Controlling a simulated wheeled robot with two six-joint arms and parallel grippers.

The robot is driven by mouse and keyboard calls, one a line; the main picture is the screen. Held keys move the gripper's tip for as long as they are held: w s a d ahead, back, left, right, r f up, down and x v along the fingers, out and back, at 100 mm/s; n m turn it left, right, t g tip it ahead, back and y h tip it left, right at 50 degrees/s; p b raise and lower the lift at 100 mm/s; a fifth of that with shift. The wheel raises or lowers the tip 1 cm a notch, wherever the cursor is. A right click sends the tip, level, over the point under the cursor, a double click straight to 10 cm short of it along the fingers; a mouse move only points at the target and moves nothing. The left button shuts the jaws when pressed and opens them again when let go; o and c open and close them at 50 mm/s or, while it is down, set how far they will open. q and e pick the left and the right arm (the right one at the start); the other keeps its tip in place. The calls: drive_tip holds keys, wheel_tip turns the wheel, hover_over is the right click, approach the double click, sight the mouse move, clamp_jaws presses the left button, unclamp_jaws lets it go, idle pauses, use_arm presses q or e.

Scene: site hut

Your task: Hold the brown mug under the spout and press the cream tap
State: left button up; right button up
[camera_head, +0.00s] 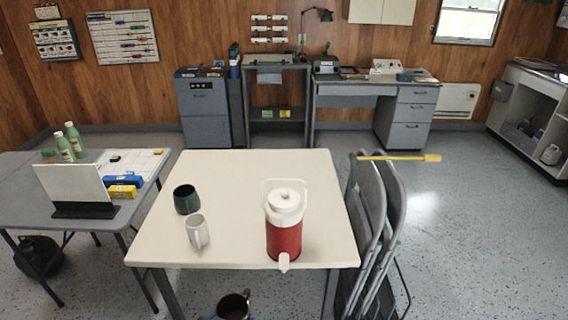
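A red drinks jug (284,238) with a white lid and carrying handle stands upright near the front edge of the cream-topped table. Its cream tap (284,263) is low on the side facing me, at the table's front edge. A dark brown mug (233,306) shows at the bottom edge of the picture, in front of the table and left of the tap. Its lower part is cut off, so I cannot tell what supports it.
A dark green mug (186,200) and a white mug (197,232) stand left of the jug on the table (240,175). Folded grey chairs (368,225) lean at its right side. A grey side table (27,172) stands left. The table's back half is clear.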

use_arm(q)
drive_tip(key=w+d+f+m+g+h+b, duration=0.2)
drive_tip(key=w+d+f+m+h+b, duration=0.15)
drive_tip(key=f, duration=0.75)
drive_tip(key=w+d+b, duration=0.1)
drive_tip(key=w+d, duration=0.8)
drive_tip(key=shift+w+f+b, duration=0.25)
drive_tip(key=shift+w+b, duration=0.1)
drive_tip(key=shift+w, duration=0.05)
use_arm(e)
drive_tip(key=shift+w+a+f, duration=0.15)
drive_tip(key=shift+w+f, duration=0.85)
drive_tip(key=shift+f, duration=0.05)
drive_tip(key=shift+w+a+f, duration=0.1)
drive_tip(key=shift+w+f, duration=0.9)
drive_tip(key=shift+f, duration=0.05)
